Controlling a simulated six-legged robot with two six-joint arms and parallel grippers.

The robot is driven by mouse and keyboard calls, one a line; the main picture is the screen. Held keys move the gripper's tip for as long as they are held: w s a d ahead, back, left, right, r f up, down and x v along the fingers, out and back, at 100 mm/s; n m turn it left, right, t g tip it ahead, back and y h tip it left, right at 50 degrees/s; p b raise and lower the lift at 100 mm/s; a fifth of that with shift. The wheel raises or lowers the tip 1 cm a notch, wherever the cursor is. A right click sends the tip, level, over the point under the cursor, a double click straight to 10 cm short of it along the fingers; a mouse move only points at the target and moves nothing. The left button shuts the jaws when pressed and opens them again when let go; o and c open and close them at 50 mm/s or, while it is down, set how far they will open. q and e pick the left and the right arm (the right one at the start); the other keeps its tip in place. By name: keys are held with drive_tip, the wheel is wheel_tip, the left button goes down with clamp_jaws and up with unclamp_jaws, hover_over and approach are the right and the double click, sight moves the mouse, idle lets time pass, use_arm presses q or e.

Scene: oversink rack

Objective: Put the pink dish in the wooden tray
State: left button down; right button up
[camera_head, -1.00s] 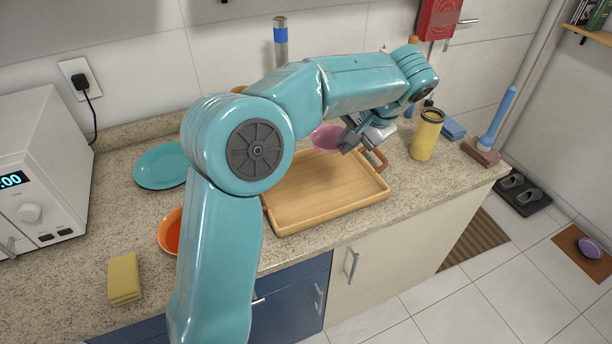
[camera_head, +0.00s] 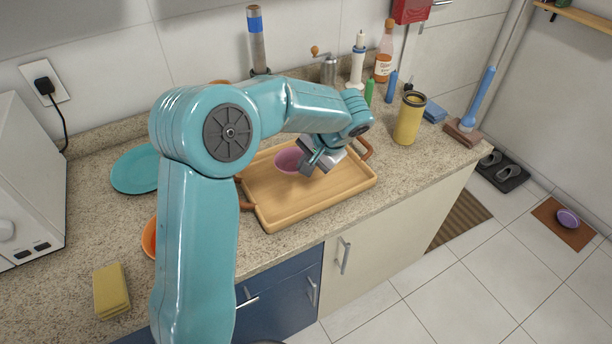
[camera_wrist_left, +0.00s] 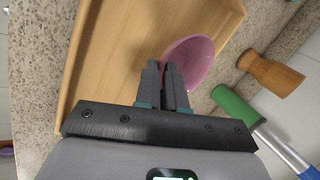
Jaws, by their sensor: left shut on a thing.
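The pink dish (camera_head: 289,160) is over the back part of the wooden tray (camera_head: 310,203) in the head view. My left gripper (camera_head: 309,163) is shut on the right side of the dish. In the left wrist view the fingers (camera_wrist_left: 167,75) pinch the rim of the pink dish (camera_wrist_left: 198,60), and the wooden tray (camera_wrist_left: 115,50) lies below. I cannot tell whether the dish touches the tray floor. The rest of the tray is empty where it shows. My right gripper is out of view.
A yellow tumbler (camera_head: 409,118) stands right of the tray. A teal plate (camera_head: 135,170), an orange bowl (camera_head: 149,238) and a yellow sponge (camera_head: 111,290) lie to the left. Bottles and a grinder (camera_head: 328,69) stand behind. My arm hides part of the counter.

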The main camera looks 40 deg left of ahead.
use_arm(q)
wheel_tip(320, 180, down, 5)
drive_tip(key=shift+r, duration=0.15)
drive_tip(key=c, duration=1.2)
unclamp_jaws()
drive_tip(key=shift+r, duration=0.15)
drive_tip(key=v, duration=1.2)
drive_tip(key=shift+b, duration=0.3)
drive_tip(key=shift+d, duration=0.1)
